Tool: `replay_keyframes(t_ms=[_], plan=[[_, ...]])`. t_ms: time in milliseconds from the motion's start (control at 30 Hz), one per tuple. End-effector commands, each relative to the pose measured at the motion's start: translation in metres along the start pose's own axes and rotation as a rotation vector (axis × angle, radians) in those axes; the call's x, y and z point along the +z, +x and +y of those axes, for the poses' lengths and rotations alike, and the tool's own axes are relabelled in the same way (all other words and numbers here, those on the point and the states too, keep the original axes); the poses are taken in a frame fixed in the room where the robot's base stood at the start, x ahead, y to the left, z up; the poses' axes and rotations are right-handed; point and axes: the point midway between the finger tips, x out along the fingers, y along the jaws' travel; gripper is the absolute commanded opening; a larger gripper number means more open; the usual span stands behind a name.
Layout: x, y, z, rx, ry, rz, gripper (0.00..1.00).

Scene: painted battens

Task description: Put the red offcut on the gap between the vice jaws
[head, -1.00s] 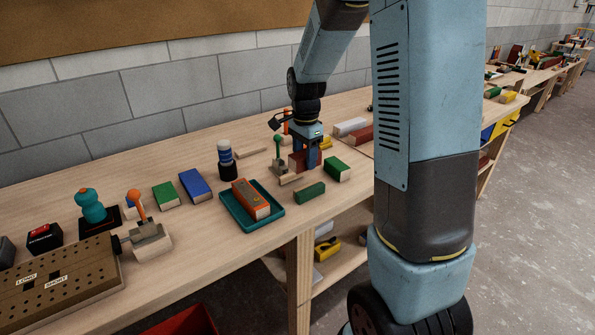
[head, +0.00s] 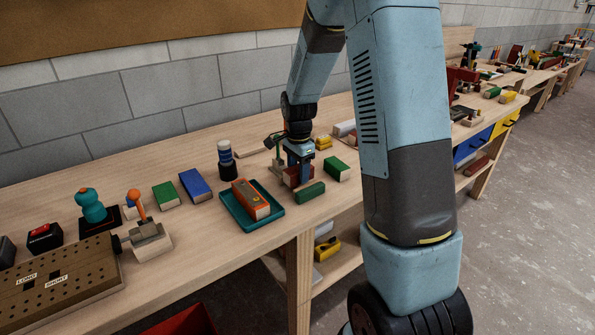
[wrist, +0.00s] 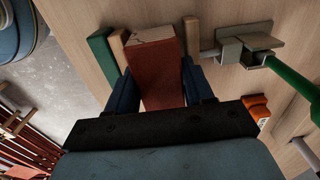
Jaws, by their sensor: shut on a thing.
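My gripper (head: 299,168) is shut on the red offcut (wrist: 157,72), which also shows low between the fingers in the head view (head: 292,180). In the wrist view, the red offcut lies over the space between two pale wooden vice jaws, one on its left (wrist: 118,47) and one on its right (wrist: 191,36). A grey rod links the right jaw to a clamp with a green handle (wrist: 292,88). Whether the offcut touches the jaws I cannot tell. In the head view, the gripper hides much of the vice.
A dark green block (head: 310,193) lies close in front of the vice, and a brighter green block (head: 337,169) to its right. A teal tray (head: 233,218) with an orange block (head: 251,199) is to the left. A dark cylinder (head: 226,163) stands behind the tray.

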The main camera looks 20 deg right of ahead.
Motion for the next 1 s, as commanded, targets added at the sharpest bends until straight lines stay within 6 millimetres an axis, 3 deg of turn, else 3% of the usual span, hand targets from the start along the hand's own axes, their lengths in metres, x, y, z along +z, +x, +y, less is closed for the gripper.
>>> replay_keyframes(t_ms=[600,633,867,1000], plan=[[0.0,0.016,0.003,0.007,0.001,-0.003,0.15],[0.0,0.016,0.003,0.008,0.002,-0.003,0.55],[0.0,0.017,0.004,0.009,0.002,-0.003,0.77],[0.0,0.017,0.004,0.01,0.003,-0.003,0.77]])
